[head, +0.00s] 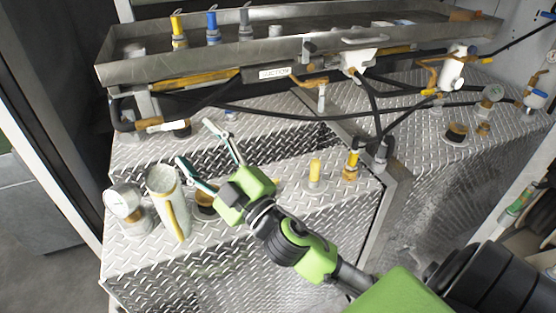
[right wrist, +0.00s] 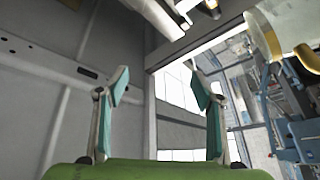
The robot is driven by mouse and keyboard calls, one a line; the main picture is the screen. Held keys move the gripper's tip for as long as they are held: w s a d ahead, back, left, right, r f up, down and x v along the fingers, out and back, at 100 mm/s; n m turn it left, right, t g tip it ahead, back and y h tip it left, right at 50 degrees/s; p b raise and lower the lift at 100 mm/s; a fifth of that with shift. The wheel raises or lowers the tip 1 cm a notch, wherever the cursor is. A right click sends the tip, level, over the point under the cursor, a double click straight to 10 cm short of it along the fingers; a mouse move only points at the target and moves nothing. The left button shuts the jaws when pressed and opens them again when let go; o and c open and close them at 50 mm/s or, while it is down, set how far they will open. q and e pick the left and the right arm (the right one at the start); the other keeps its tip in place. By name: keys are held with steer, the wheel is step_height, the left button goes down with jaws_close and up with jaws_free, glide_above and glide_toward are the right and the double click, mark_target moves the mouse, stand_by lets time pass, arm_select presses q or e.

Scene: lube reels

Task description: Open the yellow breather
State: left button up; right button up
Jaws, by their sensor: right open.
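Several yellow fittings show in the head view, and I cannot tell for certain which is the yellow breather. A yellow-topped fitting (head: 178,30) stands upright in the metal tray at the upper left. My left gripper is not in view.
The metal tray (head: 130,72) crosses the back and also holds a blue fitting (head: 212,27) and a grey one (head: 245,22). A gauge (head: 123,200) and a grey cylinder (head: 168,203) stand left of my right gripper. Black hoses (head: 290,116) run below the tray.

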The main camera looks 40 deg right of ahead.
steer(key=s+a+r+n+g+y, duration=0.1)
steer(key=a+n+g+y, duration=0.5)
steer(key=n, duration=0.3)
steer(key=s+a+r+n+g+y, duration=0.2)
steer(key=a+n+g+y, duration=0.1)
steer(key=a+n+y, duration=0.6)
step_height(320, 180, down, 8)
steer(key=d+f+n+g+h, duration=0.1)
steer(key=d+n+g+h, duration=0.25)
steer(key=n+g, duration=0.25)
steer(key=w+d+f+h, duration=0.3)
steer(key=d+f+h, duration=0.55)
steer(key=d, duration=0.45)
steer(key=d+m+g+h, duration=0.2)
steer(key=d+h, duration=0.6)
steer(key=d, duration=1)
steer(key=p+x, duration=0.1)
steer(key=x, duration=0.5)
steer(key=w+p+x, duration=0.1)
steer(key=p+x, duration=0.1)
steer(key=x, duration=0.5)
steer(key=shift+w, duration=0.25)
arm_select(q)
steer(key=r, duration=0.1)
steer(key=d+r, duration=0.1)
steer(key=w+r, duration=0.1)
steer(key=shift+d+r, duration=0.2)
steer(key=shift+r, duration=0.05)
